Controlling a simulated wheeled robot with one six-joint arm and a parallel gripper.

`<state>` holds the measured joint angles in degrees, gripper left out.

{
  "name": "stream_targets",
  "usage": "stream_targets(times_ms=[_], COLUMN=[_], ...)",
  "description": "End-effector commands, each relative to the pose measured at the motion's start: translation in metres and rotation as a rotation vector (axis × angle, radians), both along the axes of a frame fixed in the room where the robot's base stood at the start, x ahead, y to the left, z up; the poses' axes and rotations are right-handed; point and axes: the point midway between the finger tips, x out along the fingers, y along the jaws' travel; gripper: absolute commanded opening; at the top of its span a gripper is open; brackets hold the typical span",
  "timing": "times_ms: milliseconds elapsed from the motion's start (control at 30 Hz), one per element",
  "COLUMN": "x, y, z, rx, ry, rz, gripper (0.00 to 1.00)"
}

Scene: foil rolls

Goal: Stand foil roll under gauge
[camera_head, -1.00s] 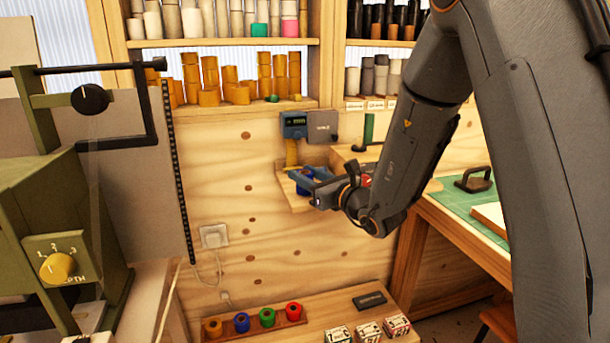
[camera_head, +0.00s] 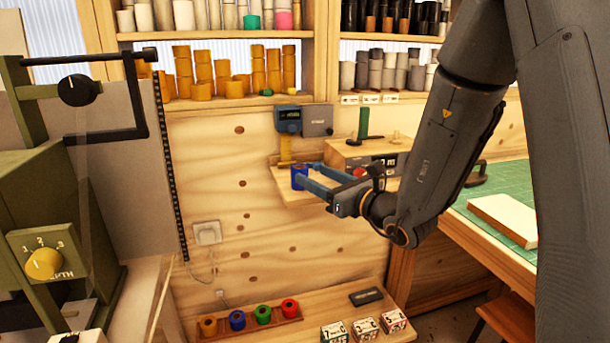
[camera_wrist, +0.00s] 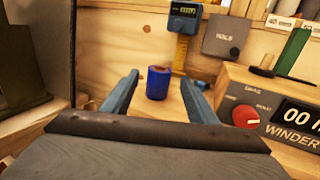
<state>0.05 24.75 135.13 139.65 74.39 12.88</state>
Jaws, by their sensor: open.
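A blue foil roll (camera_head: 299,177) stands upright on a small wooden shelf (camera_head: 290,198) on the wall. It also shows in the wrist view (camera_wrist: 157,84), with a brown top. The gauge (camera_head: 288,120), with a blue head and a yellow vertical scale, stands just behind the roll; in the wrist view the gauge (camera_wrist: 184,20) rises behind it, slightly to the right. My gripper (camera_head: 307,174) is open, its blue fingers at either side of the roll near their tips. In the wrist view gaps show between the roll and both fingers. The roll's exact alignment under the gauge is unclear.
A winder box (camera_wrist: 275,112) with a red knob is close on the right. A grey box (camera_head: 318,120) hangs beside the gauge. Below, a rack (camera_head: 250,327) holds several coloured rolls near labelled boxes (camera_head: 363,329). A green machine (camera_head: 45,215) stands left.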

Motion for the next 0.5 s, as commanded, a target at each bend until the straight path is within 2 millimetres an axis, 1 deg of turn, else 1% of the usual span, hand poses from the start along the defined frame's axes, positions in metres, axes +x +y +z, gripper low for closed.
stream_targets(times_ms=[33, 100, 233, 367, 500], x=[-0.007, -0.017, -0.03, -0.036, -0.039], y=[-0.008, -0.015, -0.025, -0.029, -0.029], z=[-0.001, -0.001, 0.0, 0.0, 0.0], rx=[0.0, 0.0, 0.0, 0.0, -0.004], ry=[-0.001, 0.0, 0.0, -0.001, 0.0], rz=[-0.004, -0.004, -0.002, -0.001, 0.007], gripper=[0.53, 0.53, 0.53, 0.53, 0.53])
